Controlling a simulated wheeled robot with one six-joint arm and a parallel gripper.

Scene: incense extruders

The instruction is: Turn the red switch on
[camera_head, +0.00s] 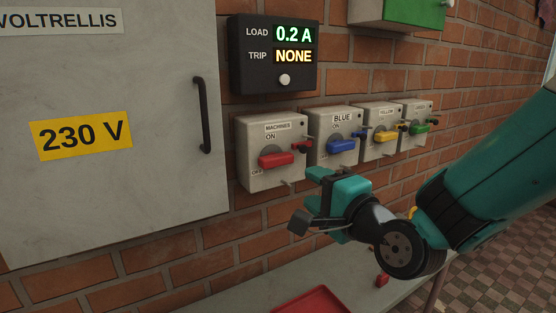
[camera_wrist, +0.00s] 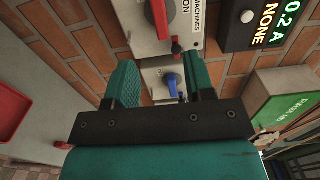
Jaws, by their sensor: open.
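The red switch (camera_head: 276,160) is a red handle on a grey box labelled MACHINES, on the brick wall. Its handle lies roughly level, its left end near the OFF mark; ON is printed above it. It also shows at the top of the wrist view (camera_wrist: 158,16), partly cut off. My gripper (camera_head: 308,198) is open and empty, below and right of the red switch, apart from it. In the wrist view the two teal fingers (camera_wrist: 163,80) stand apart, with the blue switch (camera_wrist: 172,86) seen between them.
Blue (camera_head: 342,146), yellow (camera_head: 386,136) and green (camera_head: 419,129) switches continue rightward. A black display (camera_head: 273,82) above reads LOAD 0.2 A, TRIP NONE. A grey cabinet (camera_head: 110,190) with a black handle stands left. A red tray (camera_head: 308,302) lies on the bench below.

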